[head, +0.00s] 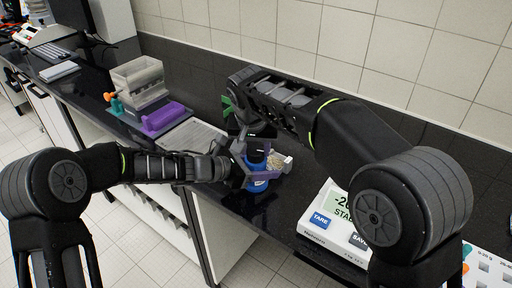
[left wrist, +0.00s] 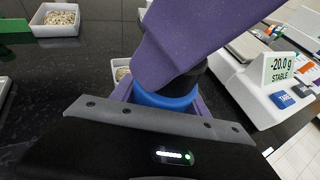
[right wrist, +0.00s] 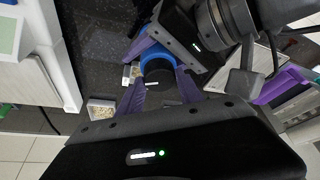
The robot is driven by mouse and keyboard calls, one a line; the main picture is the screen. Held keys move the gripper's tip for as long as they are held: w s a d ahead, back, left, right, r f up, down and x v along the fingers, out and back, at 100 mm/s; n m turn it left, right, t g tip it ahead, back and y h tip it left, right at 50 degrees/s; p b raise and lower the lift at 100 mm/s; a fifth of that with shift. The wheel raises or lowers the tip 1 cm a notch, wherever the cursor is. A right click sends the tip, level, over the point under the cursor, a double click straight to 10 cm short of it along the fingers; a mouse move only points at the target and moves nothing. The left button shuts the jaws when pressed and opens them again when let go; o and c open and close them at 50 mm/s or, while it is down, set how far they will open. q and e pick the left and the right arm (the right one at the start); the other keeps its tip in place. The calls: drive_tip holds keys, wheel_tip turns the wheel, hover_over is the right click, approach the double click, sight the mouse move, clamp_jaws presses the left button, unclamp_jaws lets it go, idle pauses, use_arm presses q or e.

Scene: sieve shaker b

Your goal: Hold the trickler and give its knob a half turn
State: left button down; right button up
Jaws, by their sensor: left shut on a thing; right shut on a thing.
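The trickler has a blue body (head: 258,185) and a black knob (head: 256,156) on top; it stands upright near the counter's front edge in the head view. My left gripper (head: 262,176) is shut around the blue body, which also shows in the left wrist view (left wrist: 165,96). My right gripper (right wrist: 161,92) reaches down from above, its purple fingers on either side of the black knob in the right wrist view, shut on it. A right finger hides much of the knob in the left wrist view.
A white scale (head: 320,222) stands to the right; its display reads -20.0 g STABLE in the left wrist view. A small white dish of pale grains (left wrist: 57,20) is close by. A purple block (head: 163,118) and a grey hopper box (head: 138,80) stand at the left.

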drive_tip(key=shift+a+m+h, duration=0.1)
drive_tip(key=shift+m+h, duration=0.3)
drive_tip(key=shift+m, duration=0.7)
drive_tip(key=o, duration=1.4)
drive_tip(key=v, duration=1.2)
drive_tip(key=shift+w, duration=0.1)
